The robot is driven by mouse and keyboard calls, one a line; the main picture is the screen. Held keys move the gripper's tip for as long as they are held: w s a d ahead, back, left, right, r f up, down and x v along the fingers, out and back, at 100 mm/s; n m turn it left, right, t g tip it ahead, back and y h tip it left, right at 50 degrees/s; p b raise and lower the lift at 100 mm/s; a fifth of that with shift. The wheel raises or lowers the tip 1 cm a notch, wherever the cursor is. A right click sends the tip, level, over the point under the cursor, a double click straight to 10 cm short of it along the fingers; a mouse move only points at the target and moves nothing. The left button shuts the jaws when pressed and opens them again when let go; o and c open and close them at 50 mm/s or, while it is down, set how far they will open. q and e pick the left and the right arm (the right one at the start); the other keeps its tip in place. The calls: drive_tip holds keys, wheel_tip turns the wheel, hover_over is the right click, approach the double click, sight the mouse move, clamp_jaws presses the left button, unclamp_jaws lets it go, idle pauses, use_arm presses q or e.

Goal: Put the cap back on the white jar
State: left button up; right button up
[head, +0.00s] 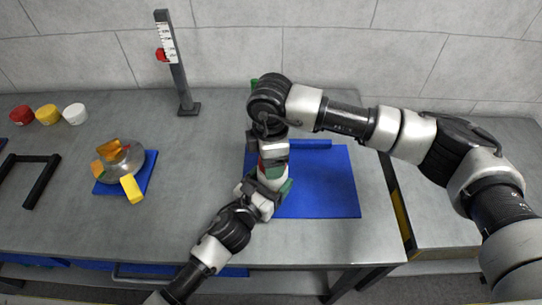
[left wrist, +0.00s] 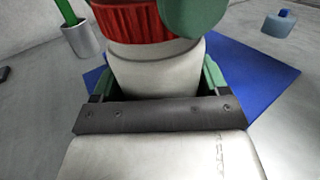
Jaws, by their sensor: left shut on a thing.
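The white jar (left wrist: 153,75) is upright between the green-padded fingers of my left gripper (left wrist: 155,92), which is shut on it. In the head view the jar is mostly hidden by the two grippers, and my left gripper (head: 262,192) reaches it from below. A ribbed red cap (left wrist: 133,22) is right at the jar's top; its upper part is out of the picture, and I cannot tell whether it is seated. The cap also shows as a small red patch in the head view (head: 262,164). My right gripper (head: 272,158) comes down from above; a green finger overlaps the cap's right side.
A blue mat (head: 330,190) lies under and right of the grippers. Red (head: 21,115), yellow (head: 47,114) and white (head: 75,114) round pieces stand at the far left. A ruler post (head: 181,85) stands behind. A metal device on a blue pad (head: 148,185) is left, with clear bench between.

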drive_tip(key=m, duration=0.3)
drive_tip(key=shift+a, duration=0.15)
drive_tip(key=shift+w+m, duration=0.1)
drive_tip(key=shift+m, duration=0.8)
drive_tip(key=o, duration=0.9)
drive_tip(key=shift+r, duration=2.25)
drive_tip(key=shift+c, duration=0.4)
